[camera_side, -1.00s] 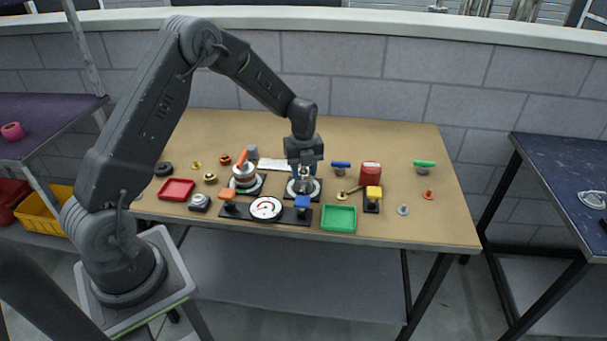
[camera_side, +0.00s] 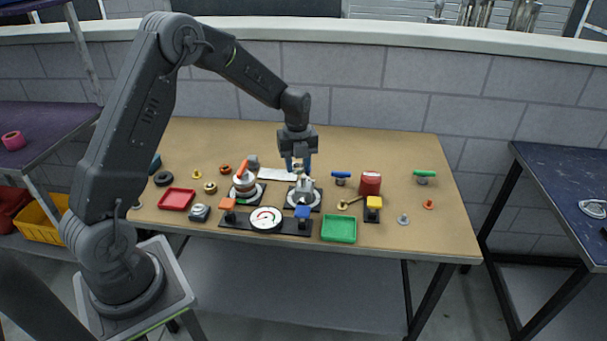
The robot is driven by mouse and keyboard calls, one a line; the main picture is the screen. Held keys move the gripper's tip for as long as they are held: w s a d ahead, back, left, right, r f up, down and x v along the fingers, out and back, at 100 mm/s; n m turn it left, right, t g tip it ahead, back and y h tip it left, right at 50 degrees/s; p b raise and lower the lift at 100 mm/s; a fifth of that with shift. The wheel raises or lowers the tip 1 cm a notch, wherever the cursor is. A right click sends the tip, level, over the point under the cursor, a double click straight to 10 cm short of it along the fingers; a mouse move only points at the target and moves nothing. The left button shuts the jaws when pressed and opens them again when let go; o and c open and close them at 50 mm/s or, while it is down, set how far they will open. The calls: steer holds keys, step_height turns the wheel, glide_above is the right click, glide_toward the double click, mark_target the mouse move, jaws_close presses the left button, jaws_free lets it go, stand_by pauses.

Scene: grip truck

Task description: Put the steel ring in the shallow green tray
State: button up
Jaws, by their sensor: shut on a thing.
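My gripper (camera_side: 298,168) points down above a round stand (camera_side: 304,194) with a grey, cone-like metal piece on it. It is shut on a small pale thing between its fingertips, seemingly the steel ring, though it is too small and partly hidden to see well. The fingers are a little above the top of the stand. The shallow green tray (camera_side: 339,240) lies at the front of the table, to the right of and nearer than the stand. It looks empty.
A black strip with a dial (camera_side: 265,219) and blue knob (camera_side: 302,212) lies between stand and front edge. A red tray (camera_side: 177,199) lies left. The table's far right is fairly clear.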

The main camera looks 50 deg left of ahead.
steer(key=s+a+r, duration=0.6)
steer(key=a, duration=0.1)
glide_above(339, 230)
step_height(339, 230, down, 11)
steer(key=shift+s+a+f, duration=0.1)
steer(key=shift+f, duration=2.05)
steer(key=shift+f, duration=0.1)
steer(key=o, duration=0.6)
steer(key=shift+o, duration=0.2)
